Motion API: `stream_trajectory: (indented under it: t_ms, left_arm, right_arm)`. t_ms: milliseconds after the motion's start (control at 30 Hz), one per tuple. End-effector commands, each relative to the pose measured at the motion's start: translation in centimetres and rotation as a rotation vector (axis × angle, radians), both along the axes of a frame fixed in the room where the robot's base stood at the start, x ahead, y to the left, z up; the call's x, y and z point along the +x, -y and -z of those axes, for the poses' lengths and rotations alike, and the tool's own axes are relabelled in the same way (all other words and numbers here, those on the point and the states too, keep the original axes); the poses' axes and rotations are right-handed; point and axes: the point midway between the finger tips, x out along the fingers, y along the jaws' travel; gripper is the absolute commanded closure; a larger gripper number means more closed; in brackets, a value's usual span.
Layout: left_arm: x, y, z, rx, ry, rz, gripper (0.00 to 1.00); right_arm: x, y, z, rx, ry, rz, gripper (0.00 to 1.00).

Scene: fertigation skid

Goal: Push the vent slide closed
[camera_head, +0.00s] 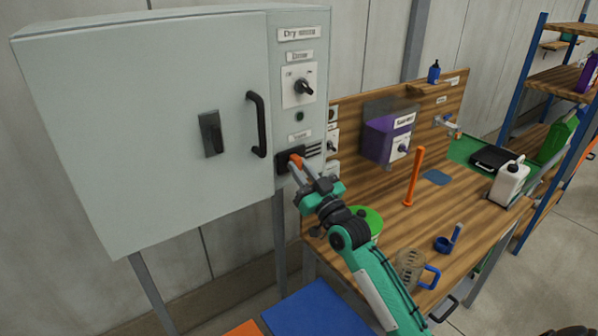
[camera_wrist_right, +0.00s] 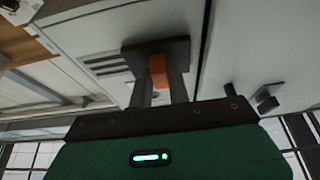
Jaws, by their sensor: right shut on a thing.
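The vent slide (camera_head: 283,160) is a dark plate on the narrow right-hand panel of the grey cabinet, under a small label. It also shows in the right wrist view (camera_wrist_right: 178,47). Its orange tab (camera_wrist_right: 158,72) sticks out from the plate. Several dark vent slots (camera_head: 314,151) show uncovered to the right of the plate; in the wrist view the slots (camera_wrist_right: 104,66) lie to its left. My right gripper (camera_head: 298,167) is at the slide, its two fingers shut on the orange tab. My left gripper is not in view.
The grey cabinet (camera_head: 140,110) has a closed door with a black bar handle (camera_head: 257,124). A knob (camera_head: 303,87) sits above the vent. A wooden bench (camera_head: 455,215) to the right holds a jug (camera_head: 410,268), an orange post (camera_head: 414,176) and a white bottle (camera_head: 510,180).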

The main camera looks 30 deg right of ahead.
Motion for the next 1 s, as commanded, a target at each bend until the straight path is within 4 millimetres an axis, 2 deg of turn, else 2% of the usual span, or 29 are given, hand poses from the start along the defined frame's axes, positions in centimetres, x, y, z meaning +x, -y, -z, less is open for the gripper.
stream_trajectory:
  t_ms: [200, 333, 500, 767, 800, 867, 900, 1000]
  left_arm:
    - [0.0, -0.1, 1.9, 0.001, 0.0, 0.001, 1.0]
    - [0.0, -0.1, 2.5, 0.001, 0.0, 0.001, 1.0]
    - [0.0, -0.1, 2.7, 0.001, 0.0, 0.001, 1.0]
    - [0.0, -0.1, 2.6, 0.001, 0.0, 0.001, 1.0]
    - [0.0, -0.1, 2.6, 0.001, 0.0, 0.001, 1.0]
    - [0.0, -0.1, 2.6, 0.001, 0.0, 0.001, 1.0]
    - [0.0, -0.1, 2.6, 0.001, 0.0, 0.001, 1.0]
    - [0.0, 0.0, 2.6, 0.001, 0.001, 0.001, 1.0]
  right_arm:
    - [0.5, 3.4, 0.3, -0.007, 0.001, 0.003, 1.0]
    - [0.7, 5.0, 0.2, -0.005, 0.001, 0.003, 1.0]
    - [0.8, 5.8, 0.0, -0.002, 0.0, 0.003, 1.0]
    - [0.8, 5.9, -0.1, -0.001, 0.001, 0.004, 1.0]
    - [0.8, 5.9, -0.1, -0.002, 0.001, 0.004, 0.76]
    - [0.8, 5.9, -0.1, -0.001, 0.001, 0.004, 0.64]
    - [0.8, 5.9, -0.1, -0.001, 0.001, 0.004, 0.6]
    - [0.8, 5.8, -0.1, -0.002, 0.001, 0.003, 0.6]
